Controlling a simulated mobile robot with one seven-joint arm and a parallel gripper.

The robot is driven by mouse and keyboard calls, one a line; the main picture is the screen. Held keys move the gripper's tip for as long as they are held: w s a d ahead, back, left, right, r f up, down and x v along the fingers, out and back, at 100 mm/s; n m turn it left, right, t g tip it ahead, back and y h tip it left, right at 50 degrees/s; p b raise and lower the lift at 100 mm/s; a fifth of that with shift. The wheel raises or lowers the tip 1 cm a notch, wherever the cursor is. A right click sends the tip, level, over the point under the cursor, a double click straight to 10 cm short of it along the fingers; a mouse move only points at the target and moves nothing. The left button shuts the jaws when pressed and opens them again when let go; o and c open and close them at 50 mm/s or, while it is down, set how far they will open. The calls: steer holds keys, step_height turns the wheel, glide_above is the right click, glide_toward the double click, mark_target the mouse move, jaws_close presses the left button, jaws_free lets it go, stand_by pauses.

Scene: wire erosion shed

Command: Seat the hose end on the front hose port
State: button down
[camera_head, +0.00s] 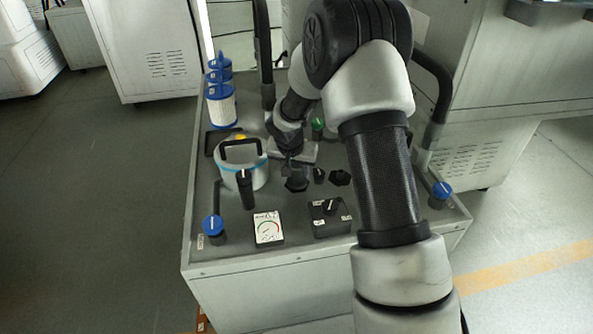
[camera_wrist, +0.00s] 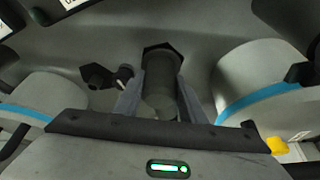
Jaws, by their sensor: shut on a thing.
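My gripper (camera_head: 290,163) is low over the middle of the cabinet top, partly hidden by my arm in the head view. In the wrist view its two fingers (camera_wrist: 160,108) are shut on a short dark cylinder, which I take as the hose end (camera_wrist: 162,85). A dark hexagonal piece (camera_wrist: 162,50) shows at the cylinder's far end, and also under my gripper in the head view (camera_head: 297,183). I cannot tell whether this is the front hose port, or whether the hose end touches it or is seated. A similar hexagonal fitting (camera_head: 340,177) stands to the right.
A pail with a blue band (camera_head: 257,180) stands left of my gripper. A small dark knob (camera_head: 319,174) is close on its right. A gauge (camera_head: 268,229) and a black switch box (camera_head: 331,217) are at the front. Blue-topped filters (camera_head: 222,108) stand at the back left.

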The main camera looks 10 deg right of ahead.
steer(key=shift+f, duration=0.1)
steer(key=c, duration=1.4)
jaws_free()
steer(key=shift+s+f, duration=0.1)
steer(key=p+v, duration=0.3)
steer(key=v, duration=0.8)
steer(key=shift+p, duration=0.35)
